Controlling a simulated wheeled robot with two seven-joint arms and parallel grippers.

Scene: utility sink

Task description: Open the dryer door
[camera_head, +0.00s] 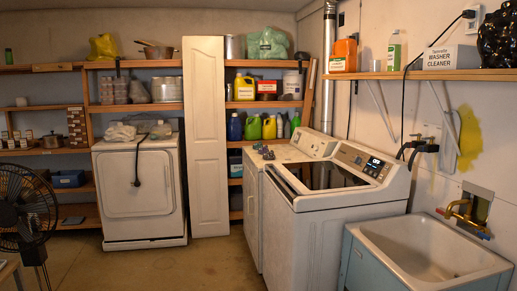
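A white front-door machine (138,215) stands against the back wall at the left, and its square door (138,184) looks shut. A black cord with a plug hangs down over that door. A second white machine (252,200) stands between the tall white panel and the washer; its front faces left and is seen at a steep angle, and it looks closed. I cannot tell for certain which of the two is the dryer. Neither of my grippers is in view.
A white top-lid washer (325,240) and a utility sink (425,250) line the right side. A black fan (28,205) stands at the left. A tall white panel (205,135) leans against the shelves. The middle floor (190,265) is clear.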

